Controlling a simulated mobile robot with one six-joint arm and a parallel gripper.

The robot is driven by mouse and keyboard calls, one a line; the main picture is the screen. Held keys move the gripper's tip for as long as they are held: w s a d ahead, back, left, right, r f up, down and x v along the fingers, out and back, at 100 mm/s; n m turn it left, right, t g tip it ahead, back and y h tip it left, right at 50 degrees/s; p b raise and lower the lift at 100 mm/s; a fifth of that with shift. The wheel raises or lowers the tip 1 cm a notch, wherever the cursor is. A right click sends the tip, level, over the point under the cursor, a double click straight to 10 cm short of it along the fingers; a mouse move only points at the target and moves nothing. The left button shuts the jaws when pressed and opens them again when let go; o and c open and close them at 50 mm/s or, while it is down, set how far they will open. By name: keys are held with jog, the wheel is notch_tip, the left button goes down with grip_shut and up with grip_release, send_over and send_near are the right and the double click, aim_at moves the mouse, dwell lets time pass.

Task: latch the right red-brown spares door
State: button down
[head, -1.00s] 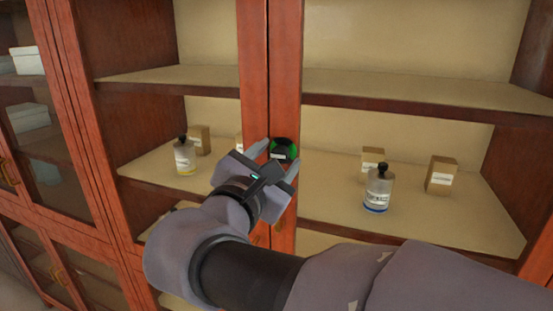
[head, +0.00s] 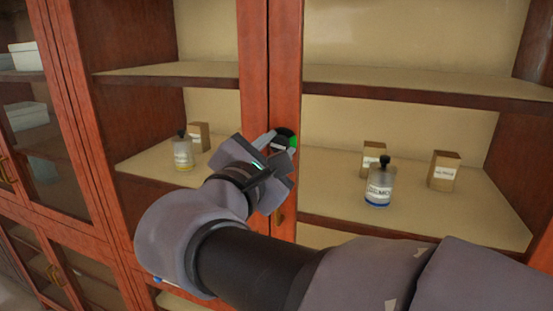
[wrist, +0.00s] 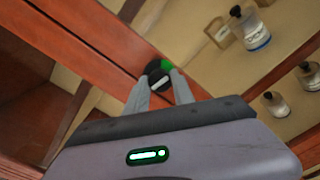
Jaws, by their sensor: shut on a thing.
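The right red-brown spares door (head: 286,60) stands with its frame edge against the left door's frame (head: 253,60), and shelves show behind both. A round black and green latch knob (head: 291,135) with a pale bar sits on the right door's frame. It also shows in the wrist view (wrist: 168,66). My gripper (head: 277,141) is shut on the knob, with its fingers (wrist: 163,88) at the bar in the wrist view. The fingers and wrist hide part of the knob in the head view.
Behind the right door, a blue-based bottle (head: 379,185) and small boxes (head: 444,171) stand on the shelf. A yellow-based bottle (head: 183,152) stands behind the left door. Another cabinet with white boxes (head: 27,115) is at far left. My arm crosses the lower front.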

jog(key=m+b, duration=0.3)
jog(key=b, duration=0.1)
jog(key=shift+f+m, duration=0.3)
jog(key=shift+m, duration=0.1)
jog(key=m+b, duration=0.4)
jog(key=b, duration=0.1)
jog(key=shift+m+b, duration=0.3)
jog(key=shift+b, duration=0.1)
jog(key=m+b, duration=0.4)
jog(key=shift+r, duration=0.15)
jog(key=shift+r+m+b, duration=0.15)
jog(key=shift+m+b, duration=1.2)
jog(key=shift+m, duration=0.35)
jog(key=shift+r, duration=0.1)
jog(key=c, duration=1.1)
grip_release()
